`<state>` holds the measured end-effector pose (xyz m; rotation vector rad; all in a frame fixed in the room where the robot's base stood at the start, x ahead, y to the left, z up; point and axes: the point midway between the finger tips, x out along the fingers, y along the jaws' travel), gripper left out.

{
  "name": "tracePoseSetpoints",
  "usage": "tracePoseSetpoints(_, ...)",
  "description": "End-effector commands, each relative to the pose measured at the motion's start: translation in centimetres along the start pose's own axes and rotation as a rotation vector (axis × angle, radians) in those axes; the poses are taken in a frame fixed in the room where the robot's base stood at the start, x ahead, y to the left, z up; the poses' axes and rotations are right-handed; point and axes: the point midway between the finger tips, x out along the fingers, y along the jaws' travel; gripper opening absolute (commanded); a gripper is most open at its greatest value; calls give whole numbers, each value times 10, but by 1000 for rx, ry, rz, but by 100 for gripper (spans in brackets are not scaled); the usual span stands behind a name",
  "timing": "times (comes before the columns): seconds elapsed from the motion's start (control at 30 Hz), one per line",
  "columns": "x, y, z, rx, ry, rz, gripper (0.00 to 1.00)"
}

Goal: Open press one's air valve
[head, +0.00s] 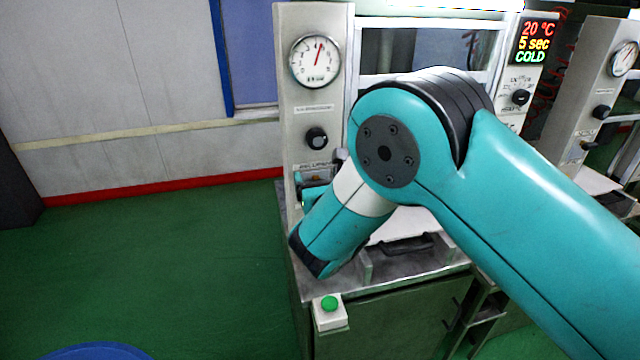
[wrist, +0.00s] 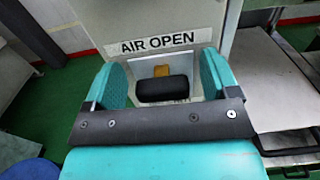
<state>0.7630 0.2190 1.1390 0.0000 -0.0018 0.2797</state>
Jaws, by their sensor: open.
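Press one's air valve shows in the wrist view as a black handle (wrist: 163,88) with a brass-coloured part (wrist: 162,70) behind it, in a recess under the "AIR OPEN" label (wrist: 157,43). My gripper (wrist: 166,76) is open, with one teal finger on each side of the handle. I see gaps between the fingers and the handle. In the head view my arm and wrist cover much of the valve area. Press one (head: 300,80) stands behind my arm, with a gauge (head: 315,61) and a black knob (head: 316,138) above the valve.
A green button box (head: 330,311) sits at the press's front corner. A metal tray with a black handle (head: 405,243) lies right of my wrist. A second press (head: 585,90) stands at the far right. The green floor (head: 150,265) to the left is mostly clear, with a blue round object (head: 98,352).

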Motion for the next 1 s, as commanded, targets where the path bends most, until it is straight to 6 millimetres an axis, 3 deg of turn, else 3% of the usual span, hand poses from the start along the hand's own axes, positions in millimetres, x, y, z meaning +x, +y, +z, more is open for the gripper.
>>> tracePoseSetpoints(0.17, -14, 1, -4, 0, 3, 2, 81)
tracePoseSetpoints(0.5, -93, 2, -9, -4, 1, 7, 81)
tracePoseSetpoints(1.0, -164, 1, -4, 1, -3, 3, 81)
